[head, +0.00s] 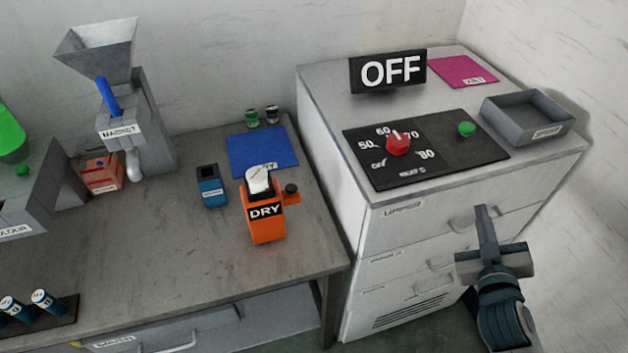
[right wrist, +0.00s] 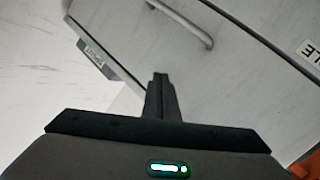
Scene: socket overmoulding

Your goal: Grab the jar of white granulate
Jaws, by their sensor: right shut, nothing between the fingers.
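An orange container labelled DRY (head: 265,228) stands upright on the grey bench, with something white (head: 258,180) at its top and a small dark knob at its side. I cannot tell whether this white item is the jar of white granulate; no other plainly white-filled jar shows. My right gripper (head: 482,212) is shut and empty, in front of the drawers of the white cabinet, well right of the bench. Its closed fingers also show in the right wrist view (right wrist: 160,82), touching nothing that I can make out. My left gripper is not in view.
The cabinet (head: 330,190) carries an OFF sign (head: 388,71), a red dial (head: 398,145) and a grey tray (head: 530,134). A blue mat (head: 262,152), two small jars, a blue box (head: 210,186) and the MAGNET hopper (head: 118,125) are on the bench. The bench's front middle is clear.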

